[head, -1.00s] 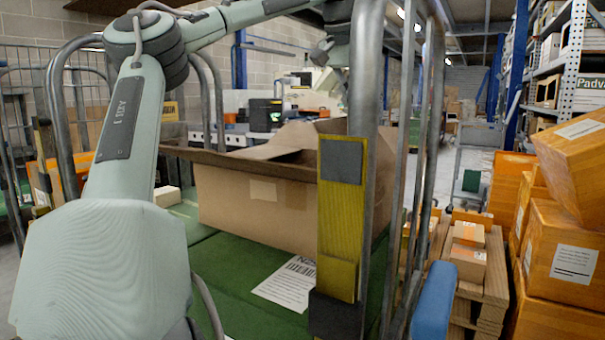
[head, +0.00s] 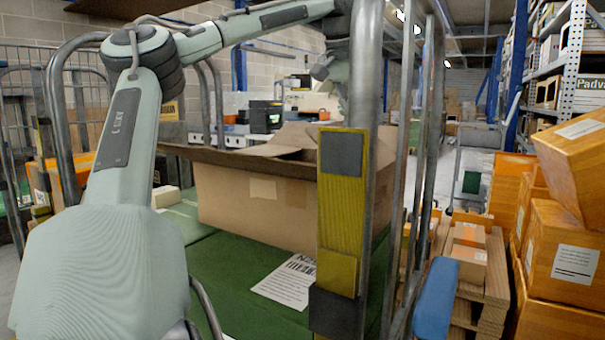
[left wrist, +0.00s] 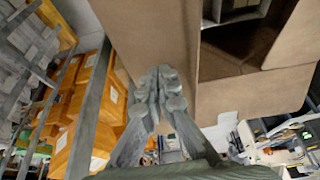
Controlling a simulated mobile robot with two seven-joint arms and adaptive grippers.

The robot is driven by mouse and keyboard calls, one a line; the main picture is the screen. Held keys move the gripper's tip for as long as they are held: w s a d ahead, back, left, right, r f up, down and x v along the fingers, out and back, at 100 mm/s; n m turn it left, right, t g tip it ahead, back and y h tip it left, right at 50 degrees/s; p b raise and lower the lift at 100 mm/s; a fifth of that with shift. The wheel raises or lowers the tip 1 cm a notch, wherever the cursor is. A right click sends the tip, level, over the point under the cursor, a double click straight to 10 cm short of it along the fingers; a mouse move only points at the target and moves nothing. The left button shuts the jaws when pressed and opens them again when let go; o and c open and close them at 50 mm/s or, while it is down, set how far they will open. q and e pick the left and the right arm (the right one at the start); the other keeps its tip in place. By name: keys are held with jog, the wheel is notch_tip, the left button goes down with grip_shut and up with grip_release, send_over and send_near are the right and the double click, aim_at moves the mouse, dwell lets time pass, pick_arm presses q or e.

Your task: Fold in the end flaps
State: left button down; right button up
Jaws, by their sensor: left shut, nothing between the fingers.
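An open cardboard box (head: 250,195) stands on a green surface inside a metal-framed cage. Its near flap (head: 215,158) sticks outward, roughly level, and other flaps (head: 290,140) show raised or tilted at its top. In the left wrist view, a cardboard flap (left wrist: 150,38) lies beside the fingers and the dark opening of the box shows at upper right. My left gripper (left wrist: 162,80) is shut and empty, close to the cardboard; I cannot tell if it touches. In the head view, a metal post partly hides my left wrist. My right gripper is not in view.
A thick metal post (head: 366,90) with a yellow pad (head: 342,200) stands in front of the box. A printed sheet (head: 287,282) lies on the green surface. Orange boxes (head: 562,250) are stacked at right, beside smaller boxes on a pallet (head: 490,290).

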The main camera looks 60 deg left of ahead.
pick_arm(q)
notch_tip(320, 180, down, 3)
jog(key=shift+p, duration=1.25)
jog(key=shift+r+b, duration=0.3)
notch_tip(320, 180, up, 10)
jog(key=shift+f, duration=0.15)
dwell(1.5)
dwell(0.5)
